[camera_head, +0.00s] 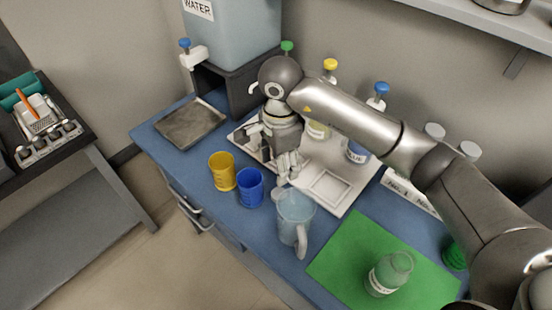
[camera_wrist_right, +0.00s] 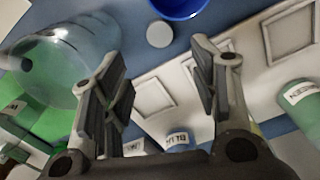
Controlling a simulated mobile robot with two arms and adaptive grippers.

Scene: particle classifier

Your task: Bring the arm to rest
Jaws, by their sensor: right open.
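My right arm (camera_head: 355,120) reaches in from the right over the blue bench. My right gripper (camera_head: 288,168) points down above the white tray's front edge, near the clear pitcher and the blue cup. In the right wrist view its two fingers (camera_wrist_right: 161,88) are spread with nothing between them. The clear pitcher (camera_head: 293,215) stands on the bench just in front of it, and also shows at the left of the wrist view (camera_wrist_right: 62,62). The blue cup (camera_head: 250,190) stands left of the pitcher, and the yellow cup (camera_head: 221,175) further left. My left gripper is not in view.
A white tray (camera_head: 355,178) holds bottles with colored caps behind the arm. The water tank (camera_head: 235,35) stands at the back on a dark stand. A shelf (camera_head: 500,25) hangs at upper right.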

